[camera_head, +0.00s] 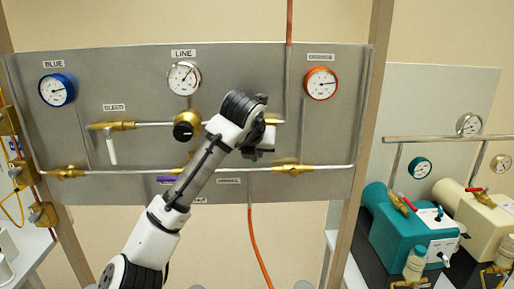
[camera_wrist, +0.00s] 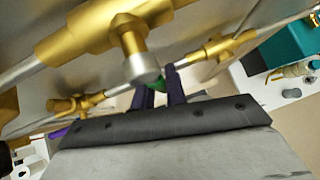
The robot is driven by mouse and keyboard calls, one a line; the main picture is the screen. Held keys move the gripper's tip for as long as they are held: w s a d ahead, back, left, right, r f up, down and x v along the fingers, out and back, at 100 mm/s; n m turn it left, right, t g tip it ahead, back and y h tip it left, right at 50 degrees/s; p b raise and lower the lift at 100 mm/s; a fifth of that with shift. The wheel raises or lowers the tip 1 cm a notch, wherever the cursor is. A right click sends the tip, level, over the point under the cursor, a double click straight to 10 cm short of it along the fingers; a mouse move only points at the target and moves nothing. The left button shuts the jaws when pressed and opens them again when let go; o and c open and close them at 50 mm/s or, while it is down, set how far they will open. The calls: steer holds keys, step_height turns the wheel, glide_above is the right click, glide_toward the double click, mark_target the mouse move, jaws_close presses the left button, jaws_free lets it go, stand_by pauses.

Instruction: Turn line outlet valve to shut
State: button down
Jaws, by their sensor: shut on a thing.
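The valve to the right of the LINE gauge (camera_head: 184,78) is mostly hidden behind my arm in the head view; a bit of its brass body (camera_head: 271,120) shows. In the wrist view its brass body (camera_wrist: 128,38) is close, with a stem coming down to a silver hub (camera_wrist: 141,70). A green handle (camera_wrist: 159,85) sits just under the hub, between my fingers. My gripper (camera_head: 258,150) is at this handle, and its two dark fingers (camera_wrist: 160,90) are shut on it in the wrist view. Most of the handle is hidden, so its exact angle is unclear.
A black regulator knob (camera_head: 186,126) is left of my arm. A white-handled valve (camera_head: 112,148) hangs below the BLEED label. A lower pipe (camera_head: 330,168) carries a brass valve (camera_head: 293,170) and a purple handle (camera_head: 166,179). An orange hose (camera_head: 258,240) hangs below the panel.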

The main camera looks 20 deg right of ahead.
steer(key=shift+r, duration=0.1)
stand_by(0.3)
steer(key=c, duration=1.4)
jaws_free()
steer(key=shift+c, duration=0.2)
steer(key=b+v, duration=0.3)
steer(key=v, duration=1)
steer(key=shift+s+a+r, duration=0.2)
steer(key=shift+s+r, duration=0.05)
